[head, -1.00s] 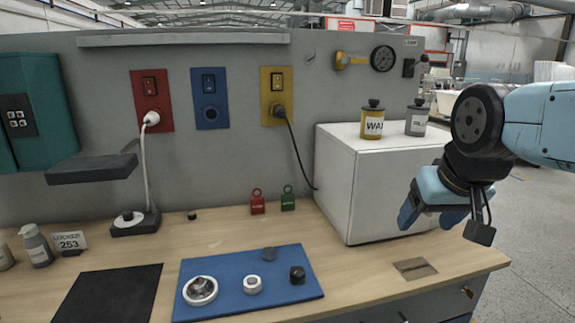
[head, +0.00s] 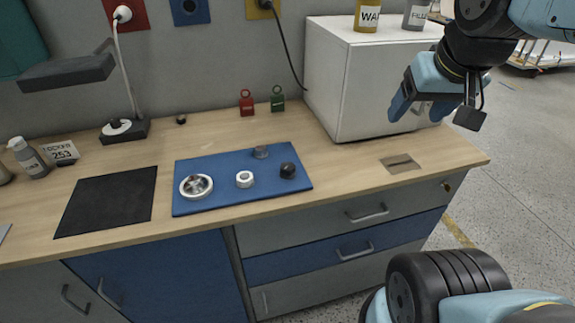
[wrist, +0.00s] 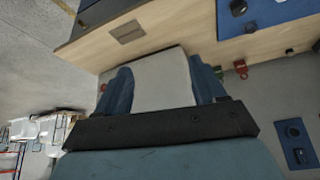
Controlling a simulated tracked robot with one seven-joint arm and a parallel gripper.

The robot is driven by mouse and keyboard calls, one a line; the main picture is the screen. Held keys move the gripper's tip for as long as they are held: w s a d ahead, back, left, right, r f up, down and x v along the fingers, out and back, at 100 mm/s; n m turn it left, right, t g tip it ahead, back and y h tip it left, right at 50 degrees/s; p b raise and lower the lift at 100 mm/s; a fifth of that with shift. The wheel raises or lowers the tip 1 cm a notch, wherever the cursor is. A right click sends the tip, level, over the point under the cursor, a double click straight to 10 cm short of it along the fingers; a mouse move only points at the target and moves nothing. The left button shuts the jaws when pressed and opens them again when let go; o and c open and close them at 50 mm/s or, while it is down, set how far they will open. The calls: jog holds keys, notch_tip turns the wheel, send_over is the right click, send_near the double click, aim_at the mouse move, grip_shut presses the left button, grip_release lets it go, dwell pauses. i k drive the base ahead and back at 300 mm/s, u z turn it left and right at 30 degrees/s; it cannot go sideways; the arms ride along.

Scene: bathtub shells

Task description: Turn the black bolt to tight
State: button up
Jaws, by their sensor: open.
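The black bolt (head: 288,170), a short dark knob, stands on the right side of the blue mat (head: 222,201) on the workbench. It also shows in the wrist view (wrist: 238,7) at the top right. A white ring-shaped part (head: 245,179), a silver-rimmed round part (head: 196,186) and a grey round part (head: 261,152) are on the same mat. My gripper (head: 411,104) is open and empty, up and to the right of the mat, in front of the white box. Its two blue fingers show apart in the wrist view (wrist: 163,88).
A white box (head: 350,90) stands at the bench's back right. Red (head: 246,103) and green (head: 277,100) tags stand behind the mat. A black mat (head: 107,202) and a lamp (head: 68,72) are to the left. The bench's front right is clear around a slotted plate (head: 400,163).

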aim_at(286, 168)
jog(key=k, duration=1.15)
jog(key=u, duration=0.5)
jog(key=i, duration=0.7)
jog(key=z, duration=0.05)
